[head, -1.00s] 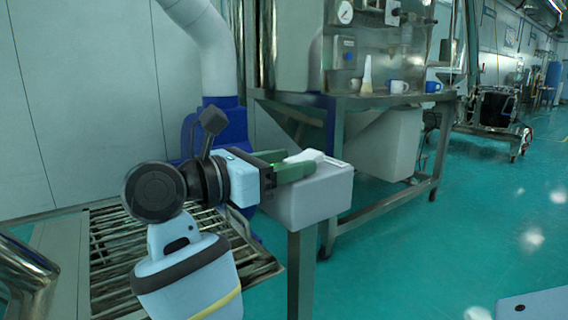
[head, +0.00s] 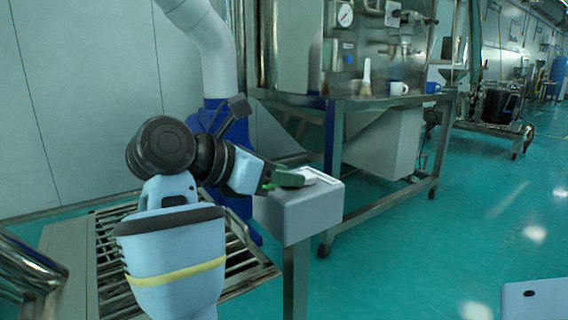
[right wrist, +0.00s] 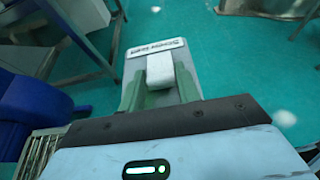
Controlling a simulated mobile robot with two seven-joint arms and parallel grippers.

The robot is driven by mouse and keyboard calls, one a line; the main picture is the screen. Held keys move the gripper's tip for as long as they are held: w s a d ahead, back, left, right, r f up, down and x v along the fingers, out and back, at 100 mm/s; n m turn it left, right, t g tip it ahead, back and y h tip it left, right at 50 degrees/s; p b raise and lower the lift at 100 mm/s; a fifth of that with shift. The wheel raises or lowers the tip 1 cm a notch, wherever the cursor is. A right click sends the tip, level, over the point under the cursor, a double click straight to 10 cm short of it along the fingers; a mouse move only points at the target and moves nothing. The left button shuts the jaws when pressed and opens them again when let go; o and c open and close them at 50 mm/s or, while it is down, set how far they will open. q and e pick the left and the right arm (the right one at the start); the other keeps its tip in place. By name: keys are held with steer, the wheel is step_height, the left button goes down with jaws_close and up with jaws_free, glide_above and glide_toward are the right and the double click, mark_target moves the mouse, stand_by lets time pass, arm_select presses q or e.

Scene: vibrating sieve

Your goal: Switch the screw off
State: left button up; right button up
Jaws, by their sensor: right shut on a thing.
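A grey switch box (head: 300,212) stands on a post in the middle of the head view. A white switch knob (right wrist: 160,71) sits on its top face, in front of a white label strip (right wrist: 156,47) whose print is too small to read. My right gripper (head: 290,180) reaches in from the left, low over the box top, tilted down. Its green fingers are shut on the white knob, one on each side of it, as the right wrist view (right wrist: 160,84) shows. In the head view the fingers hide much of the knob. My left gripper is not in view.
A blue machine base with a white pipe (head: 214,60) stands behind my right arm. A slatted metal grating (head: 115,235) lies below it. A steel table (head: 390,102) with mugs and a brush stands behind the box. The green floor (head: 440,240) at right is open.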

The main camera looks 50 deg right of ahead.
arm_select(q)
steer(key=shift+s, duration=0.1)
arm_select(e)
steer(key=o, duration=1)
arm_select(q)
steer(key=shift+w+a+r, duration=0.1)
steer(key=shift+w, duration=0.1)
arm_select(e)
steer(key=shift+a+r, duration=0.1)
steer(key=shift+r, duration=0.05)
